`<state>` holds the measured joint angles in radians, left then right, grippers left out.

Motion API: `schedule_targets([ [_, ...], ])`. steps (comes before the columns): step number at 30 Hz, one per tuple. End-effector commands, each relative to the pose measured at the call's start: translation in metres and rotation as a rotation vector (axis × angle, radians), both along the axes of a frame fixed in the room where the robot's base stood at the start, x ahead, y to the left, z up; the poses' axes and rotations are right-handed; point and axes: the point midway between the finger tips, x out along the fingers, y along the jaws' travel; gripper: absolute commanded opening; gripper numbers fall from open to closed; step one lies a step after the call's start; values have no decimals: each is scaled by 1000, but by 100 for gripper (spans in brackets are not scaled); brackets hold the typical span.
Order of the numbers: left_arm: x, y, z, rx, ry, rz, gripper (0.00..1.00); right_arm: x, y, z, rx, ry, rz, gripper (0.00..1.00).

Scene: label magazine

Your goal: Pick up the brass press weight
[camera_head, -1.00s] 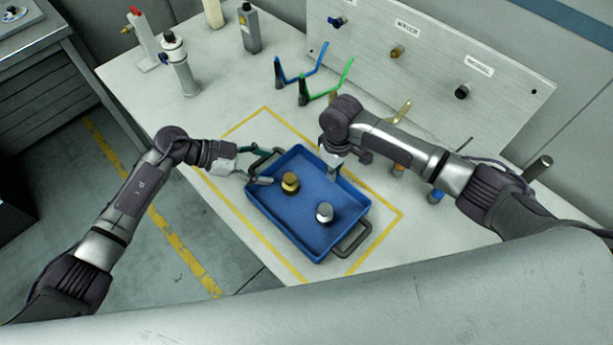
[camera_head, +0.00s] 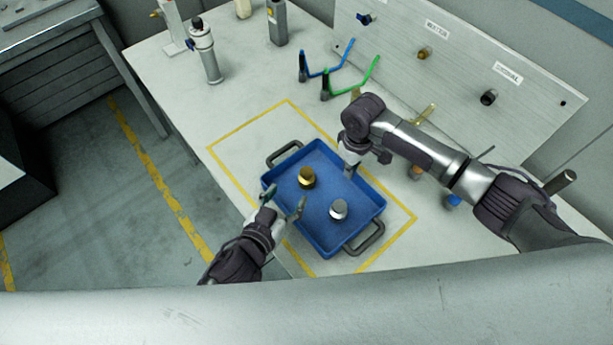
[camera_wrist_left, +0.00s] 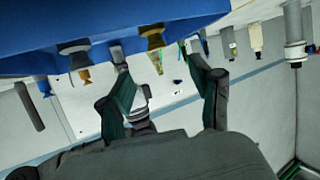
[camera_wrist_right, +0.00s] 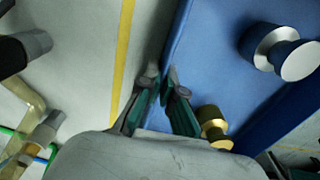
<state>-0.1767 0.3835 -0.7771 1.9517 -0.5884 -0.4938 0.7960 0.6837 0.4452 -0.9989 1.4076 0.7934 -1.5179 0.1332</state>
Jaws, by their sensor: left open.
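The brass press weight (camera_head: 307,177) stands upright in the blue tray (camera_head: 325,236); it also shows in the left wrist view (camera_wrist_left: 153,38) and right wrist view (camera_wrist_right: 213,128). A similar silver weight (camera_head: 338,210) stands in the tray, nearer the front right. My left gripper (camera_head: 284,203) is open and empty at the tray's left front edge, with the brass weight beyond its fingers, apart from them. My right gripper (camera_wrist_right: 161,74) is at the tray's back right wall, its fingertips close together at the rim. Whether they clamp the rim is unclear.
The tray lies inside a yellow taped outline (camera_head: 228,172) with grey handles (camera_head: 366,240) at its ends. Blue and green hooked tools (camera_head: 348,78) stand behind it, before a labelled panel (camera_head: 460,60). A white cylinder (camera_head: 207,55) stands back left. The table left of the tray is clear.

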Motion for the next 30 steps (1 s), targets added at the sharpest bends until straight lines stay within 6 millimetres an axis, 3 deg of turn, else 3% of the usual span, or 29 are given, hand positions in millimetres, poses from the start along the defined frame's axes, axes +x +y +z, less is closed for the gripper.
schedule_targets([
  [12, 47, -25, -25, 7, 14, 8, 64, 1, 0, 1, 1, -2, 0, 0],
  [30, 93, -55, -45, 7, 15, 8, 64, 1, 0, 1, 2, -2, 0, 0],
])
